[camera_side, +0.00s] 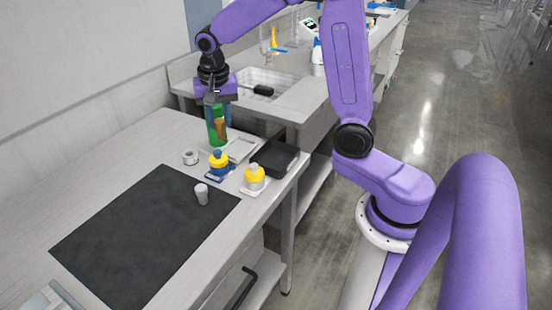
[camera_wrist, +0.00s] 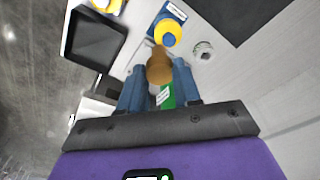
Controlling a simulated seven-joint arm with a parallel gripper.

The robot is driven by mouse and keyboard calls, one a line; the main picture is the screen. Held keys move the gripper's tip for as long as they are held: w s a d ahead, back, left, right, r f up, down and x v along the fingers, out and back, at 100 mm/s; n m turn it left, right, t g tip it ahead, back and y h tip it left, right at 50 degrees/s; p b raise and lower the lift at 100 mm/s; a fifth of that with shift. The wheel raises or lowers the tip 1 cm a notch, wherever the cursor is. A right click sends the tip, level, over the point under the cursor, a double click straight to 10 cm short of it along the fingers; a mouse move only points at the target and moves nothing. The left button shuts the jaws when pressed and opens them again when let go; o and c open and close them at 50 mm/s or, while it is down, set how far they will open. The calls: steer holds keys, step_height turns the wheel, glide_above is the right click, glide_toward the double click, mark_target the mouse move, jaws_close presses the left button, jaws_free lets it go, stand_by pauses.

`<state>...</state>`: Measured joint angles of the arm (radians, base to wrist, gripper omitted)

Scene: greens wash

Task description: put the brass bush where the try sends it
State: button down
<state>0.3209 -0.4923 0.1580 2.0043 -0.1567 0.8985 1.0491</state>
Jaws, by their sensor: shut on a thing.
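The green piece with a white label (camera_wrist: 167,98) also shows between the fingers in the wrist view. Whether bush and green piece touch is unclear.
A black tray (camera_side: 283,153) and a pale tray (camera_side: 241,150) are to the right. A small grey cup (camera_side: 201,194) stands on the dark mat (camera_side: 130,235), which is otherwise clear.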

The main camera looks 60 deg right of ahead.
steer(key=s+d, duration=0.4)
steer(key=s, duration=0.7)
steer(key=s+d, duration=0.4)
steer(key=s, duration=0.7)
steer(key=w+d+f, duration=0.1)
steer(key=w+f, duration=0.2)
steer(key=w, duration=0.1)
steer(key=w+d+f, duration=0.2)
steer(key=w+f, duration=0.1)
steer(key=w, duration=0.1)
steer(key=w+d+f, duration=0.1)
steer(key=w+f, duration=0.2)
steer(key=w, duration=0.2)
steer(key=shift+d+f, duration=0.2)
steer(key=shift+f, duration=1.65)
steer(key=shift+f, duration=0.1)
